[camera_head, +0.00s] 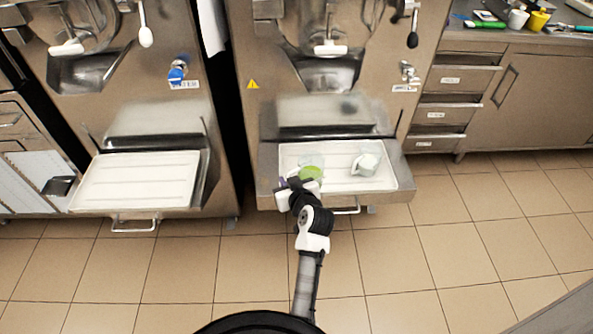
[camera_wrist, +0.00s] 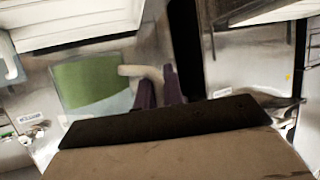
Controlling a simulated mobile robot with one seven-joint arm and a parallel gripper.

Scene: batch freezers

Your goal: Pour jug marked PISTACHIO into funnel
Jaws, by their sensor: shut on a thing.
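A clear jug with green contents (camera_head: 311,172) is at the left part of the right machine's white tray in the head view. It also shows large in the wrist view (camera_wrist: 92,85), with a pale handle (camera_wrist: 143,72). My gripper (camera_head: 292,184) is at the jug's near left side. In the wrist view its purple fingers (camera_wrist: 160,90) are closed on the handle. I cannot tell whether the jug touches the tray. No label on it is readable. A second jug with pale contents (camera_head: 365,163) stands to its right on the tray. I cannot make out a funnel.
The right machine's white tray (camera_head: 335,182) juts out below its spout (camera_head: 330,48). The left machine has an empty white tray (camera_head: 135,182). A counter with drawers (camera_head: 440,115) stands at right, with small cups and tools on top. The tiled floor (camera_head: 430,260) is clear.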

